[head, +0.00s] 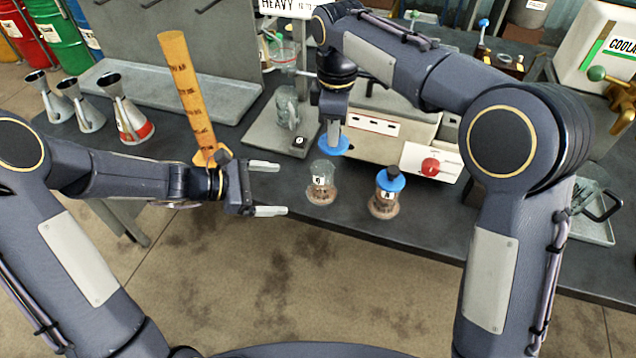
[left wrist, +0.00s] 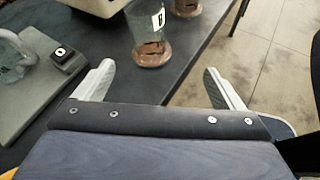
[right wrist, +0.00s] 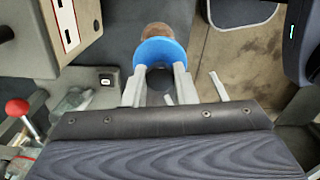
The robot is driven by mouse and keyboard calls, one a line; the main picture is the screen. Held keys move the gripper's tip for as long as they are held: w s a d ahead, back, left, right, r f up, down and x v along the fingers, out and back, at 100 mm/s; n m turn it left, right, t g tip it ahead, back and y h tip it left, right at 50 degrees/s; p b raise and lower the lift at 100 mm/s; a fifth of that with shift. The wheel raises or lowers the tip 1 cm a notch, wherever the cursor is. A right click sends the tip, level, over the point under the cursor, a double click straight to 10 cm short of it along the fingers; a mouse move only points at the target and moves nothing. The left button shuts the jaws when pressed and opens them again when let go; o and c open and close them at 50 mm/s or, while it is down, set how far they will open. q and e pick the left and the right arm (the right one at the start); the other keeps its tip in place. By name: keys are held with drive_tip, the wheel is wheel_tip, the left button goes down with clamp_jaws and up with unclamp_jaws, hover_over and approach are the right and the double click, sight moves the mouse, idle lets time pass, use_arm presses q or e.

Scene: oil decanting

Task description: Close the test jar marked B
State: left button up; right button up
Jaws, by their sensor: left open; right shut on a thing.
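Jar B (head: 321,182) is a clear glass jar with a "B" label and brown sediment. It stands upright and uncovered on the dark bench; the left wrist view also shows it (left wrist: 150,35). My right gripper (head: 335,128) is shut on a blue lid (head: 333,146), apparently by its dark knob, and holds it above the jar's mouth. In the right wrist view the lid (right wrist: 160,52) hides most of the jar. My left gripper (head: 266,189) is open and empty, left of jar B, its fingers pointing towards it.
Jar A (head: 388,195), with a blue lid on, stands close to the right of jar B. A boxy device with a red knob (head: 430,166) is behind the jars. The bench's front edge is near.

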sight(312, 190)
use_arm(q)
drive_tip(key=f+n, duration=0.1)
drive_tip(key=w+f+n, duration=0.1)
drive_tip(key=shift+w+f+n+t, duration=0.15)
drive_tip(key=shift+w+n+t, duration=0.15)
drive_tip(key=shift+t, duration=0.1)
use_arm(e)
drive_tip(key=a+n, duration=0.1)
drive_tip(key=w+a+n, duration=0.1)
drive_tip(key=n, duration=0.1)
drive_tip(key=shift+a+f+n, duration=0.2)
drive_tip(key=shift+n, duration=0.1)
use_arm(q)
drive_tip(key=shift+d, duration=0.1)
drive_tip(key=x, duration=1.2)
drive_tip(key=shift+s, duration=0.1)
drive_tip(key=c, duration=1.4)
drive_tip(key=shift+c, duration=0.3)
use_arm(e)
drive_tip(key=shift+f, duration=2.5)
drive_tip(key=shift+f, duration=0.9)
use_arm(q)
drive_tip(key=shift+s+f, duration=0.1)
use_arm(e)
drive_tip(key=shift+f, duration=0.65)
